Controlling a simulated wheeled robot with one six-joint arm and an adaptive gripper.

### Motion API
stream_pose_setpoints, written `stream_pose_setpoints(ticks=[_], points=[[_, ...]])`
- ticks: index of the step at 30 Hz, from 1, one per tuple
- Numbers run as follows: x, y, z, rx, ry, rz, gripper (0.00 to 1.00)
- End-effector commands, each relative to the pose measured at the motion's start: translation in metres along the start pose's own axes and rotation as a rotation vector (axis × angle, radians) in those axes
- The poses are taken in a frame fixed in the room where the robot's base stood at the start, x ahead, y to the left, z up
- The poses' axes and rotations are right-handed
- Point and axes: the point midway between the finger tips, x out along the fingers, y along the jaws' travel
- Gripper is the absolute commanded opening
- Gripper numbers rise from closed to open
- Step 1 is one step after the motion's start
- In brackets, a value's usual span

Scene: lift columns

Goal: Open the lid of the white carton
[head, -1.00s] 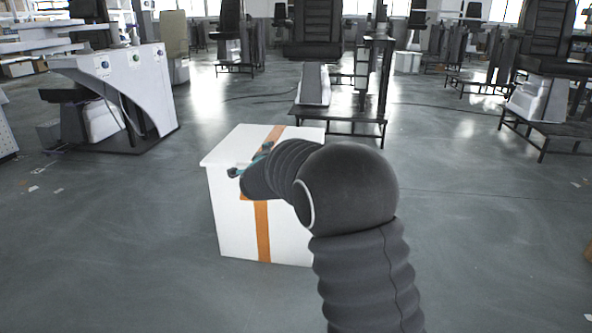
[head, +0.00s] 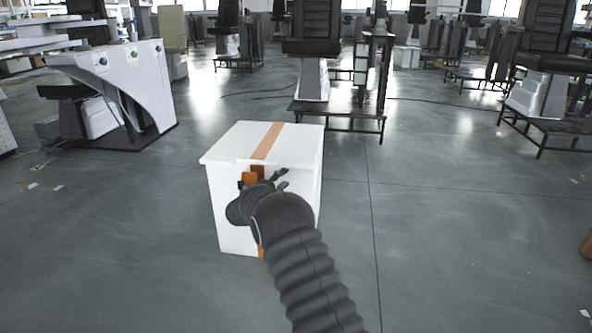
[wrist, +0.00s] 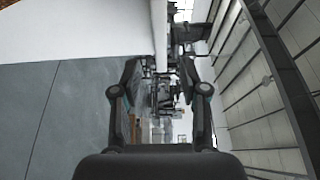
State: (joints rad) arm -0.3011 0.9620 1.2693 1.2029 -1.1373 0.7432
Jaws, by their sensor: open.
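The white carton (head: 222,205) stands on the floor with its lid (head: 230,147) lying flat and closed. An orange stripe (head: 268,140) runs over the lid, with an orange patch (head: 249,180) on the front below the lid's edge. My gripper (head: 280,179) is open and empty at the carton's front, just under the lid's front edge in the head view. My arm hides part of the front face. In the wrist view, the open fingers (wrist: 160,75) stand on either side of the line of the white lid edge (wrist: 159,30). Contact with the lid cannot be told.
Grey floor (head: 440,240) is clear around the carton. A white machine panel (head: 135,85) stands at the back left. A lift column on a dark frame (head: 340,112) stands behind the carton, and more columns stand at the back right.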

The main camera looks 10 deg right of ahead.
Motion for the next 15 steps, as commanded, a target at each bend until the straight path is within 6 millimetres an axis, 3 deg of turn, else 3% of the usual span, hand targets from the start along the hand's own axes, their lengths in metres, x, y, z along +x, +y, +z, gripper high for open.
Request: stream_pose_setpoints(ticks=[9,15], points=[[0.059,0.001,0.0,0.0,0.0,0.0,0.44],[0.081,0.0,0.0,0.001,-0.001,0.0,0.44]])
